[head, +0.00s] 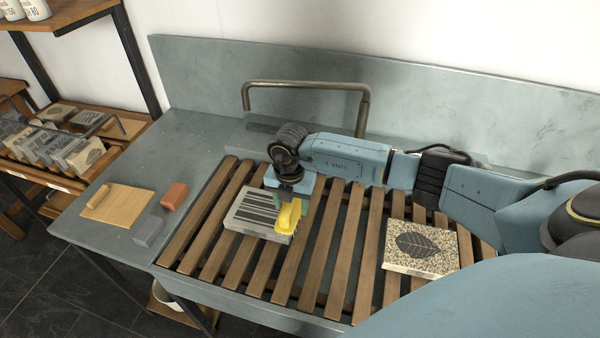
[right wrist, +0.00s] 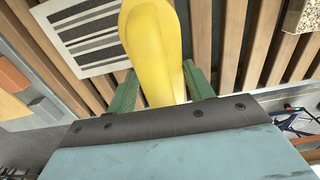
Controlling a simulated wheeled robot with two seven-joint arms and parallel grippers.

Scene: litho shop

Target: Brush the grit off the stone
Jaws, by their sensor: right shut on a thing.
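My right gripper (head: 291,204) is shut on a yellow-handled tool (head: 287,218), which I take for the brush. The yellow handle (right wrist: 152,45) sits between the green fingers in the right wrist view; its bristles are hidden. The gripper is over the right part of a pale stone with dark stripes (head: 247,207); I cannot tell whether the tool touches it. A second stone, with a dark leaf picture and a speckled, gritty-looking face (head: 408,262), lies on the slats to the right, apart from the gripper. My left gripper is not in view.
Both stones lie on a wooden slatted rack (head: 335,262) in a grey sink bench. A bent pipe (head: 305,84) stands behind. A wooden board (head: 117,204), a reddish block (head: 174,196) and a grey block (head: 148,231) lie on the left. Slats between the stones are bare.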

